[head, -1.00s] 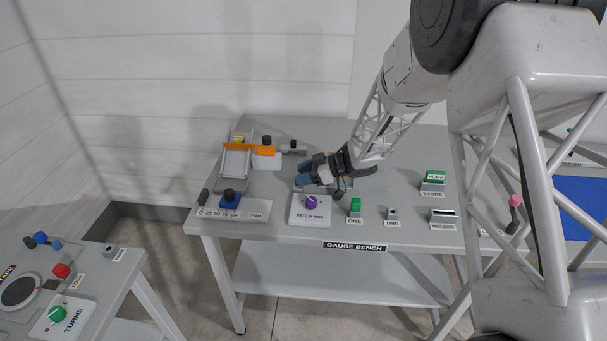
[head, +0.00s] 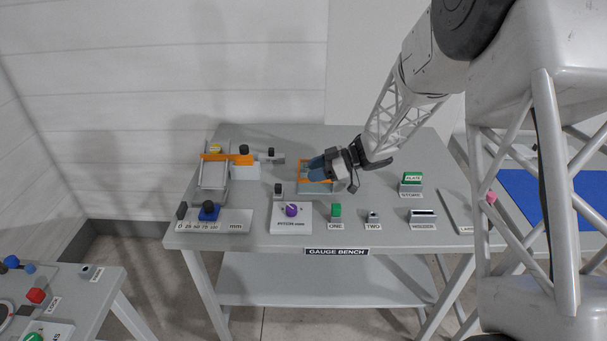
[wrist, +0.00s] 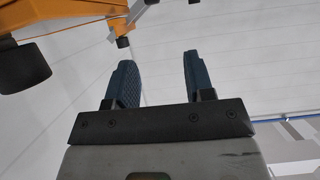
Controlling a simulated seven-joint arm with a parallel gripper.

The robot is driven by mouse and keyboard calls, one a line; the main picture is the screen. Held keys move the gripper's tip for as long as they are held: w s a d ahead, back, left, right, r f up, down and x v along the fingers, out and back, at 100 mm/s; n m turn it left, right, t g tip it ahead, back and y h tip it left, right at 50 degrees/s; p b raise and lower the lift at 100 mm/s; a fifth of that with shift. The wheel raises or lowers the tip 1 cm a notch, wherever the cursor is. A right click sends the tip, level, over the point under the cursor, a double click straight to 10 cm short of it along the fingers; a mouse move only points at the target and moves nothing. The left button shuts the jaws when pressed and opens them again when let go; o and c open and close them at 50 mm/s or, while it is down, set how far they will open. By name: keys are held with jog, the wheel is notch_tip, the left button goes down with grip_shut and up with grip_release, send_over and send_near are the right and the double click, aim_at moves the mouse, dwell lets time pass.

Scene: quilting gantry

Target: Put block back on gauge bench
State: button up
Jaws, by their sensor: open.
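The grey gauge bench (head: 400,237) fills the middle of the head view. My gripper (head: 314,168) is over its middle, jaws open. The wrist view shows its two dark blue fingers (wrist: 155,78) apart with nothing between them. I cannot tell whether this is the task's block.
An orange frame (head: 302,170) is partly hidden behind my fingers. A slide with an orange bar (head: 228,157) stands at the back left; orange parts (wrist: 75,20) show in the wrist view. A green PLATE block (head: 412,178) stands at STORE. The bench's back right is clear.

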jog(key=shift+d+r, duration=0.25)
jog(key=shift+d, duration=0.3)
jog(key=shift+r, duration=0.1)
dwell(0.4)
jog(key=s+d+r+m+t+h, duration=0.1)
jog(key=d+r+m+t+h, duration=0.4)
jog(key=r, duration=0.3)
jog(key=d+r+m+t+h, duration=0.3)
jog(key=d+r+t, duration=0.1)
jog(key=r+t, duration=0.35)
jog(key=s+d+r+m+h, duration=0.4)
jog(key=s+d+h, duration=0.1)
jog(key=s+d, duration=0.15)
jog(key=s+f+m+g, duration=0.1)
jog(key=s+m+g, duration=0.2)
jog(key=s, duration=1.4)
jog(key=s+f+m+g, duration=0.2)
jog(key=s+g, duration=0.5)
jog(key=s, duration=1)
jog(key=shift+s+m, duration=0.3)
jog(key=shift+m, duration=0.3)
